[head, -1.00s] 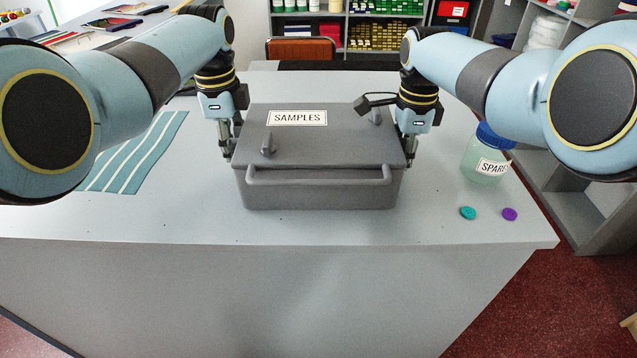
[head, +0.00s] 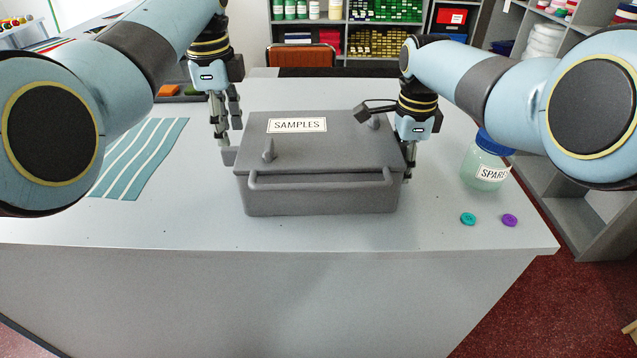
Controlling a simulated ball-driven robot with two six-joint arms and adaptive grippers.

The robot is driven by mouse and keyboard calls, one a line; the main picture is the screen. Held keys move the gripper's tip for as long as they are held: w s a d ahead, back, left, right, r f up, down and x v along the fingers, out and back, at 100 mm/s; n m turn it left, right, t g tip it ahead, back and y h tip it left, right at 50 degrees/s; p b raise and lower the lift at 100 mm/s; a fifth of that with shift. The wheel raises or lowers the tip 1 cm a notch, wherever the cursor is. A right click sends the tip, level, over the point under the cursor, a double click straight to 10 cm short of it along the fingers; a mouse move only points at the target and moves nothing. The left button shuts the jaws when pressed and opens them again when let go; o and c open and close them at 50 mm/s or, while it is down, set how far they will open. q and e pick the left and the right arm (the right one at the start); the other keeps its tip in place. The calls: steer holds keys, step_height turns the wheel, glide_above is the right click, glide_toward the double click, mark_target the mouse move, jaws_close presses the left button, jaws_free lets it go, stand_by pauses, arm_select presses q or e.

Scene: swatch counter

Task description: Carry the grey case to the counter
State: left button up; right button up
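The grey case (head: 325,200), labelled SAMPLES, sits flat and closed on the pale grey counter (head: 300,232). It has a front bar handle and a small grip (head: 229,156) sticking out on its left side. My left gripper (head: 226,138) is just above and beside that left grip. Its fingers are apart and nothing is between them. My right gripper (head: 409,172) is down at the right side of the case. Its fingers are partly hidden, and I cannot see whether they close on a grip there.
A jar with a blue lid (head: 487,160) stands right of the case. A teal button (head: 468,219) and a purple button (head: 509,220) lie near the front right edge. A striped teal cloth (head: 140,160) lies at the left. The counter in front of the case is bare.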

arm_select(q)
steer(key=shift+r, duration=0.75)
arm_select(e)
steer(key=shift+r, duration=0.1)
arm_select(q)
steer(key=shift+r, duration=0.1)
arm_select(e)
steer(key=shift+r, duration=0.2)
step_height(320, 180, up, 11)
steer(key=shift+r, duration=0.2)
